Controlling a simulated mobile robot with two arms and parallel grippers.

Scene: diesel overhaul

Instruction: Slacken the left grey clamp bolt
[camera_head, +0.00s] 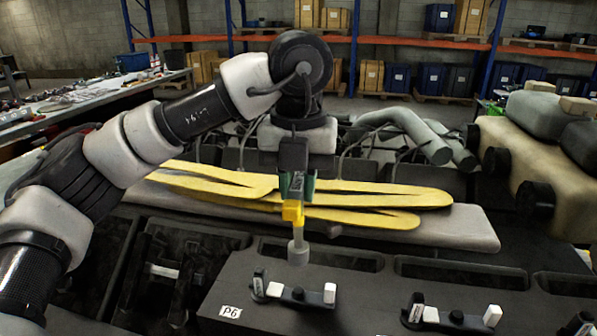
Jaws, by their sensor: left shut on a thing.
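My left gripper (297,187) points straight down above the dark block (370,270). It is shut on a yellow tool (293,212) with a grey shaft and a wide grey socket end (298,252). The socket end hangs over the left clamp (297,297), a black bar with pale ends; whether it touches anything is unclear. A small upright grey piece (258,282) stands at this clamp's left end; I cannot tell if it is the grey clamp bolt. A similar right clamp (456,320) lies apart to the right. My right gripper is not in view.
Yellow straps (390,200) lie on a grey pad (465,232) behind the tool. A label P6 (230,311) is on the block. Grey pipes (405,130) and a beige housing (520,170) stand behind and right. A cluttered bench (90,95) is at left.

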